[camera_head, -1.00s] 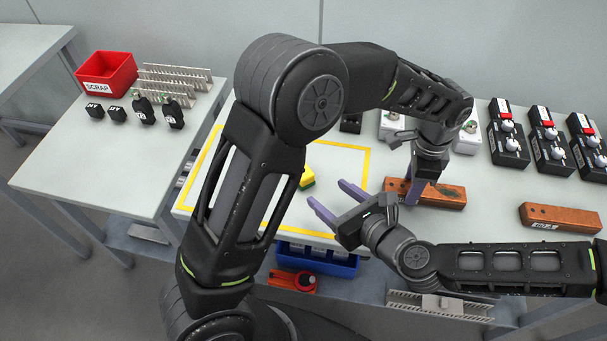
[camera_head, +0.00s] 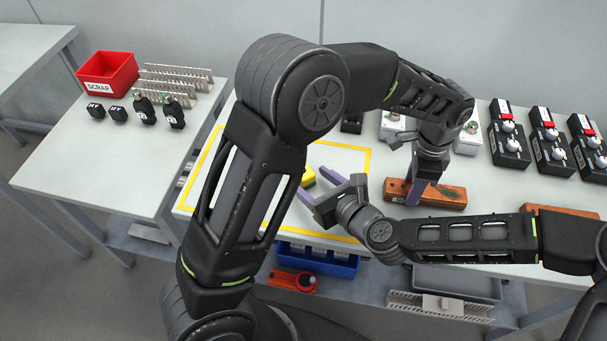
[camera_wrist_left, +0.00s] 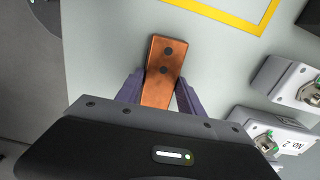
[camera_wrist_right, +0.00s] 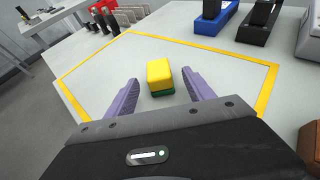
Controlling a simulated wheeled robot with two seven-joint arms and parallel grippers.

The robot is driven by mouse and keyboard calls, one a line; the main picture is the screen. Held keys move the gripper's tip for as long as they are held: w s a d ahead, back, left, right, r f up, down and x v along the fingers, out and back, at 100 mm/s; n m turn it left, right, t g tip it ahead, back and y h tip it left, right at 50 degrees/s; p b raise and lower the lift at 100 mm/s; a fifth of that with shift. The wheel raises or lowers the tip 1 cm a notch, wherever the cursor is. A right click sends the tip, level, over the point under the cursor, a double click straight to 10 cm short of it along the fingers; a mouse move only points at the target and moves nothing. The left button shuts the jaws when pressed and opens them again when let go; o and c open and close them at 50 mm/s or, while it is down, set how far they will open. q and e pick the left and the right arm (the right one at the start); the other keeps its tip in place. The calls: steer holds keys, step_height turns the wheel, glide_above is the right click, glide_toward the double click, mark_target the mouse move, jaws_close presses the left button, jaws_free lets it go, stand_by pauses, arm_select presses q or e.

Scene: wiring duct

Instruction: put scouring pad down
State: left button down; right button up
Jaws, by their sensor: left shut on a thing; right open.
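The scouring pad is a yellow block with a green underside. It rests on the table inside the yellow outline, in the right wrist view (camera_wrist_right: 159,73) and partly hidden by my arm in the head view (camera_head: 308,178). My right gripper (camera_wrist_right: 160,76) is open, with its purple fingers pointing at the pad from either side. My left gripper (camera_head: 415,192) is shut on a worn orange-brown block (camera_wrist_left: 163,72), pointing down at the table to the right of the outline.
The yellow outline (camera_wrist_right: 250,59) has bare table inside it around the pad. Black switch boxes (camera_head: 548,150) and white boxes (camera_head: 467,139) stand at the back right. A second brown block (camera_head: 560,210) lies at the right. A red scrap bin (camera_head: 106,73) is on the left table.

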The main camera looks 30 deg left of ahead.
mark_target(309, 180)
steer(key=x, duration=0.4)
steer(key=shift+a+f, duration=0.15)
stand_by(0.4)
jaws_close()
stand_by(0.5)
